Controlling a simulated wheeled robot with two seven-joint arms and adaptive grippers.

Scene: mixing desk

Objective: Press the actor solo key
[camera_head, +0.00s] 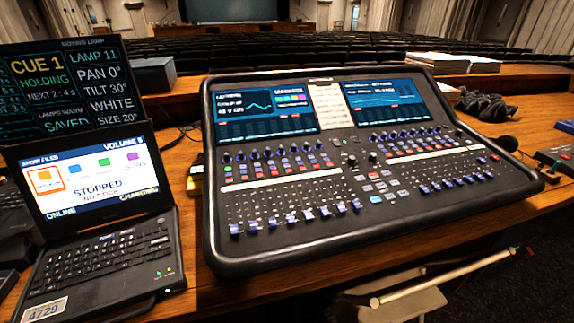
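The mixing desk (330,170) is a large black console with rounded edges, lying tilted on the wooden table. Two lit screens, the left screen (262,108) and the right screen (385,102), sit at its top with a pale label strip (331,105) between them. Below are rows of blue-capped knobs, small lit keys and faders in a left bank (290,200) and a right bank (450,172). A small group of keys (375,187) sits between the banks. The key labels are too small to read, so I cannot tell which is the actor solo key. Neither gripper is in view.
A laptop (105,215) stands left of the desk, with a cue monitor (62,87) behind it. A pale bar (445,277) is in front of the table. The space above the desk is clear.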

